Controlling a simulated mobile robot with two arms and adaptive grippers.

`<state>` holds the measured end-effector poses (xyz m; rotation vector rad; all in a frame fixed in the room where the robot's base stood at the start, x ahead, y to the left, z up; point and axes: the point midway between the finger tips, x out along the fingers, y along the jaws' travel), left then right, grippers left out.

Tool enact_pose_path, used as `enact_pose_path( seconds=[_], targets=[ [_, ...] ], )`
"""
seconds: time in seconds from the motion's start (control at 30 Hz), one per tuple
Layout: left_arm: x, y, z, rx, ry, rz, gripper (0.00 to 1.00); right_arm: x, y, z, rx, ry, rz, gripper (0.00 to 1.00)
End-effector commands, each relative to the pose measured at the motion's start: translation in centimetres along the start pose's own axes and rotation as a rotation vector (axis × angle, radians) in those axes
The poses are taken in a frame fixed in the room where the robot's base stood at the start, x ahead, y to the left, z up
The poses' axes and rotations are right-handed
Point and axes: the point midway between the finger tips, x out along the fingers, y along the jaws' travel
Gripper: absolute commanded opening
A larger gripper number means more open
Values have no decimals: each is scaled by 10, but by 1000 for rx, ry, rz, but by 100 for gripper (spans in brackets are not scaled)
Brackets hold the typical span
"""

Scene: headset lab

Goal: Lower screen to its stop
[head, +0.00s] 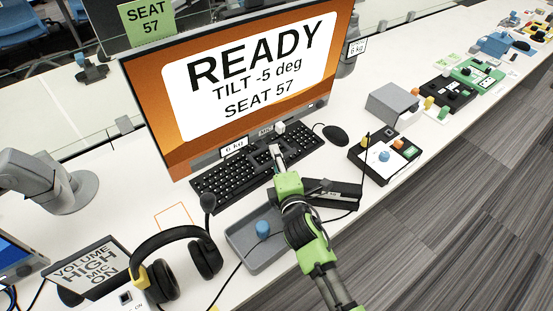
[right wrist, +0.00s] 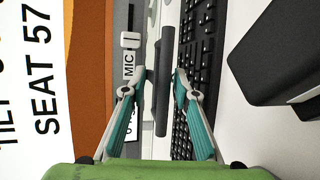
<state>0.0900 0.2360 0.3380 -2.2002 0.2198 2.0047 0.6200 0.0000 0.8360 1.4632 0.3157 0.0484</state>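The screen (head: 240,75) is a large orange-and-white monitor reading "READY", "TILT -5 deg" and "SEAT 57". Its lower bezel shows beside the keyboard (head: 225,183). In the right wrist view the screen (right wrist: 45,80) fills the left side. My right gripper (head: 275,152) is low over the keyboard, just in front of the screen's lower edge. In the right wrist view its fingers (right wrist: 157,88) are apart, with a dark bar (right wrist: 163,85) between them. A gap shows at the left finger; I cannot tell whether the right finger touches the bar. My left gripper is not visible.
A headset (head: 180,262) and a grey tray (head: 245,262) lie left of my right arm. A black mouse (head: 335,136) and a control box (head: 395,152) are to its right. A sign panel (head: 92,268) stands front left. The keyboard is close under the gripper.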

Motion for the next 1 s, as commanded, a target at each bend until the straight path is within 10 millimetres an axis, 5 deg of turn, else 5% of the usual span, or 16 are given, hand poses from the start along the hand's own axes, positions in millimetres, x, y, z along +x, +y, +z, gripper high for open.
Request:
enact_pose_path(
  seconds=[0.27,0.7,1.0],
  targets=[
    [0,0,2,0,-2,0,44,-12,0,0,-1,0,0,28],
    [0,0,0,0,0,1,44,-95,-1,0,0,0,-1,28],
    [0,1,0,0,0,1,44,-120,0,0,0,0,0,28]
  ],
)
